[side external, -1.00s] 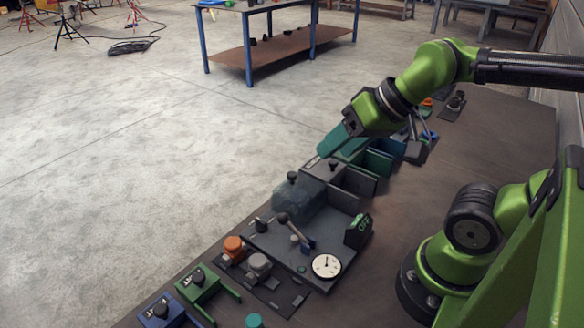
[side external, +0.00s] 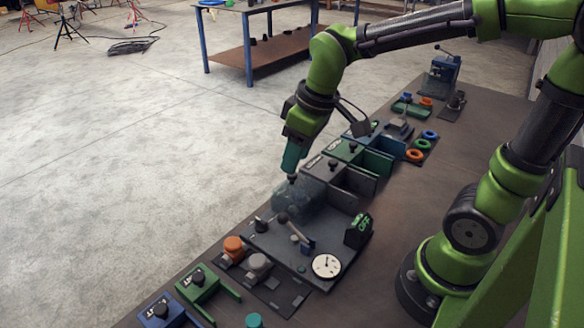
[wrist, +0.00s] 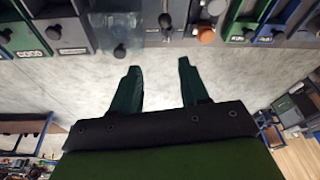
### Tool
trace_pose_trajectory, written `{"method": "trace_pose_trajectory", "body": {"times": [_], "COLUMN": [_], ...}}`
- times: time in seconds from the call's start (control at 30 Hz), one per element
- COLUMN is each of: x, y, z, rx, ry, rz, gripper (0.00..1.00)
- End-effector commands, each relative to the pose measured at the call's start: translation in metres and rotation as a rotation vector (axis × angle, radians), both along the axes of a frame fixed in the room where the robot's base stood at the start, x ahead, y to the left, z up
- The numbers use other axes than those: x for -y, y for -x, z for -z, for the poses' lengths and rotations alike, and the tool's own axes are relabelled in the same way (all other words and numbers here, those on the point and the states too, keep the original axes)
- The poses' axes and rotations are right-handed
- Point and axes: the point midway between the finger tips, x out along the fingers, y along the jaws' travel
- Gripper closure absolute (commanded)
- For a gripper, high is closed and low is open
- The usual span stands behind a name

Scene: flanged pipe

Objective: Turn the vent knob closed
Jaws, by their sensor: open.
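The grey fixture panel (side external: 275,245) carries a dial gauge (side external: 326,266), a dark lever (side external: 297,232), a small black knob (side external: 261,225) and a clear cover (side external: 298,199) with a black knob on top (side external: 292,178). I cannot tell which of these knobs is the vent knob. My gripper (side external: 291,160), with teal fingers, points down just above the clear cover's knob; contact cannot be made out. In the wrist view my gripper (wrist: 158,70) is open with nothing between its fingers, and a row of knobs shows beyond the fingertips.
An OFF sign block (side external: 358,230) stands at the panel's right edge. Orange (side external: 234,245) and grey (side external: 259,264) round parts sit in front of it. Labelled bins (side external: 350,180) line up behind it.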

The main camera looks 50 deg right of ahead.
Motion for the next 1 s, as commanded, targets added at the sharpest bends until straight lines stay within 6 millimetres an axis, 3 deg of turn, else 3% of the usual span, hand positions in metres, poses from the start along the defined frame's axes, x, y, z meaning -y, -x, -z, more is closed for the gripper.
{"method": "trace_pose_trajectory", "body": {"times": [0.2, 0.4, 0.67, 0.87, 1.0], "x": [-0.029, -0.040, -0.037, -0.037, -0.037], "y": [-0.054, -0.075, -0.072, -0.071, -0.071], "z": [0.024, 0.018, 0.017, 0.046, 0.077], "rx": [-0.155, -0.169, -0.173, -0.175, -0.175], "ry": [0.148, 0.217, 0.243, 0.240, 0.240], "rz": [-0.702, -1.174, -1.359, -1.359, -1.359], "gripper": [0.55, 0.55, 0.55, 0.55, 0.55]}}
